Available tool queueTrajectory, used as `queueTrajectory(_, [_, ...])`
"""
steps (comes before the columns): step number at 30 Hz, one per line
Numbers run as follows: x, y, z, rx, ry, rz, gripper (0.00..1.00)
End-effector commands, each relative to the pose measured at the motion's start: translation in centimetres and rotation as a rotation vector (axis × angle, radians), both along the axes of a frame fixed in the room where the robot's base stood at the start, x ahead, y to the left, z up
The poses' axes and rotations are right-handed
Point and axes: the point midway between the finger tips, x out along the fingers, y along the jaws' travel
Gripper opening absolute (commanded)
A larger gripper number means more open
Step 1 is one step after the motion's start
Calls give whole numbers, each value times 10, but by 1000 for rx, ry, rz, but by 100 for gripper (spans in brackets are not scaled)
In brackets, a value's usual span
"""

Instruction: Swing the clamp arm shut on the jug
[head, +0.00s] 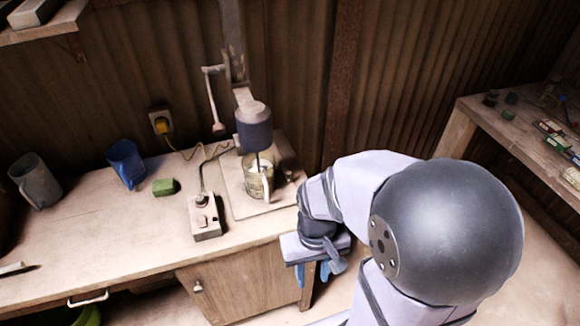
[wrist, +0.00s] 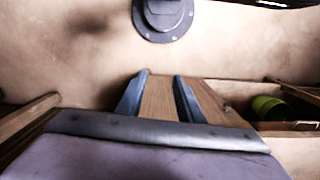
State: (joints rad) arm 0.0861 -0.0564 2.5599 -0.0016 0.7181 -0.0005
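The jug (head: 256,186), clear with a pale handle, stands upright on the pale base board of a press, under its dark motor head (head: 254,130). A thin shaft runs down from the head to the jug. A small dark brownish fitting (head: 288,174) sits just right of the jug. It may be the clamp, but its arm is too small to make out. My gripper (head: 312,270) points down beyond the right front of the bench, apart from the jug. In the wrist view, its two blue fingers (wrist: 160,78) are spread with nothing between them.
The bench (head: 110,225) also holds a switch box (head: 205,218) with a cable, a green block (head: 165,187), a blue cup (head: 127,163) and a grey mug (head: 36,180). A lever (head: 214,105) hangs left of the press column. A shelf (head: 500,125) with small items stands right.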

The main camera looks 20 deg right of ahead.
Motion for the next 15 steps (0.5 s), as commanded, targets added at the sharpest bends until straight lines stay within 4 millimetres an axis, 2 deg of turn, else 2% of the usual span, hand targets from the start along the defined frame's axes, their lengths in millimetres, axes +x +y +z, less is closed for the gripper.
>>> queueTrajectory(2, [-13,-8,-7,9,77,-48,34])
queueTrajectory(5, [-5,-22,-14,19,127,-109,34])
queueTrajectory(8, [26,-38,-21,38,131,-192,34])
queueTrajectory(11, [71,-57,-29,65,104,-288,34])
queueTrajectory(15, [140,-80,-33,99,41,-526,34])
